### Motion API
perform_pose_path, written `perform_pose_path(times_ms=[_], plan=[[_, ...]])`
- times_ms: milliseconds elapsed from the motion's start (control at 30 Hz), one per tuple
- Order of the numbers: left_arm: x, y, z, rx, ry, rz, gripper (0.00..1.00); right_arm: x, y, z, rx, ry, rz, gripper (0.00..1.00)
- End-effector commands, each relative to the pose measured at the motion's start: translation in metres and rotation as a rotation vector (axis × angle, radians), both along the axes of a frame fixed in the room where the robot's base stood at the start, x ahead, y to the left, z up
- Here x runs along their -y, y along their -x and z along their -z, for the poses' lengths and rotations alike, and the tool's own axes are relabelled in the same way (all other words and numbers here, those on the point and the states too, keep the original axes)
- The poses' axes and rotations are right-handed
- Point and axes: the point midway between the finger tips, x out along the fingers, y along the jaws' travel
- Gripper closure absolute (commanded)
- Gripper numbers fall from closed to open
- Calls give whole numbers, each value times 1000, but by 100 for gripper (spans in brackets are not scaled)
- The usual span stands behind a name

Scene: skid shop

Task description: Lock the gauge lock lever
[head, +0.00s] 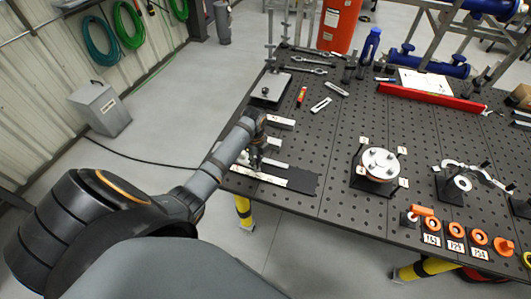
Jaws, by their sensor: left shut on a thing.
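My left arm comes in from the lower left and its gripper (255,160) points down at the near left corner of the perforated black table (330,130). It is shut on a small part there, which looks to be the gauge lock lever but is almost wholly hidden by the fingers. Below the fingers lies a flat gauge with a long silver strip (258,176) and a dark plate (304,181) at its right end. Whether the lever is turned to locked cannot be made out. My right gripper is not in view.
Pale blocks (281,122) lie just behind the gripper. A round flange (380,164) on a black stand is to the right. Orange rings (455,230) with number labels line the near right edge. A red bar (430,98) and wrenches (315,60) lie farther back.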

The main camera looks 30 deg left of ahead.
Motion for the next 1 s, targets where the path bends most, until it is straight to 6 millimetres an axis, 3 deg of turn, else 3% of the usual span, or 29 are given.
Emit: perform_pose_path(times_ms=[1000], plan=[[-16, 9, 1, -3, -3, -1, 91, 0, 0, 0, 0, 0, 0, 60]])
